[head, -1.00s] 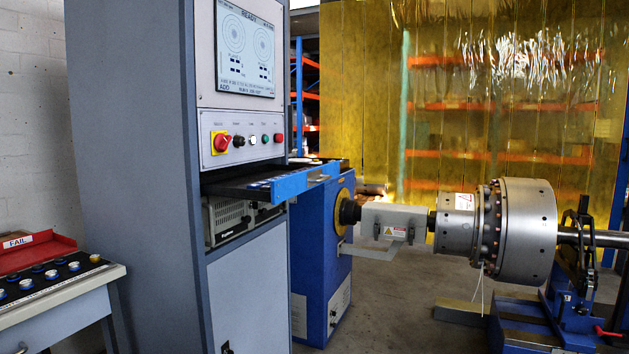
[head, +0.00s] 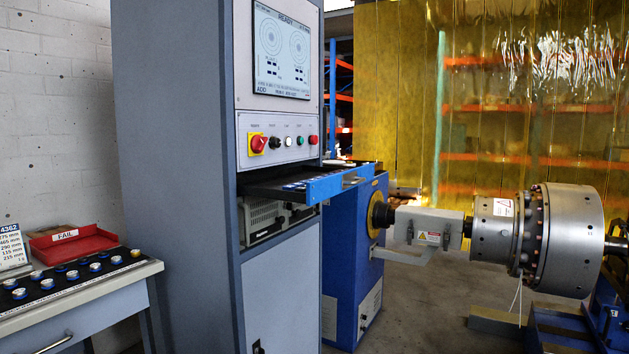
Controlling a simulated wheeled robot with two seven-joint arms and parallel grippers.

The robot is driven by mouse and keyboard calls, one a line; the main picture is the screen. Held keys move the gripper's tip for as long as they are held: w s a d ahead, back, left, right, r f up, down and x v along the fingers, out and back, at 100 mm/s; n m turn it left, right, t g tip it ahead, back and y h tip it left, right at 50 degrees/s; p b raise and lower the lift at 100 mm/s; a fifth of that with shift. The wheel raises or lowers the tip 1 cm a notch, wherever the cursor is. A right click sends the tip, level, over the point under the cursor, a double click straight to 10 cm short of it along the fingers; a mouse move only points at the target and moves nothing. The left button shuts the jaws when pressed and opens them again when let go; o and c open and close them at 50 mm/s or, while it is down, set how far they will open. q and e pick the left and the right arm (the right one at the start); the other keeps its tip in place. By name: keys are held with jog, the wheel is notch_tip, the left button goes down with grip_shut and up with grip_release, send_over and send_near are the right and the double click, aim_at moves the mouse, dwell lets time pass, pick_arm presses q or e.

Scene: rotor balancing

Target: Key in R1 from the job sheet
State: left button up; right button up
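The job sheet (head: 12,250) stands at the far left, partly cut off by the picture edge. It shows "4362" and several lines in mm; which line is R1 cannot be told. The control cabinet (head: 205,180) has a screen (head: 281,48) reading "READY" with two round diagrams and "ADD" at its lower left. Below the screen is a panel (head: 280,165) with a red knob and several small buttons. A blue-edged keyboard drawer (head: 335,185) sticks out below that panel; its keys are barely seen. Neither of my grippers shows.
A bench (head: 75,295) at the left holds a red FAIL tray (head: 70,245) and a black board with several round weights. The rotor (head: 568,240) sits on the blue machine at the right. Bare floor shows between.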

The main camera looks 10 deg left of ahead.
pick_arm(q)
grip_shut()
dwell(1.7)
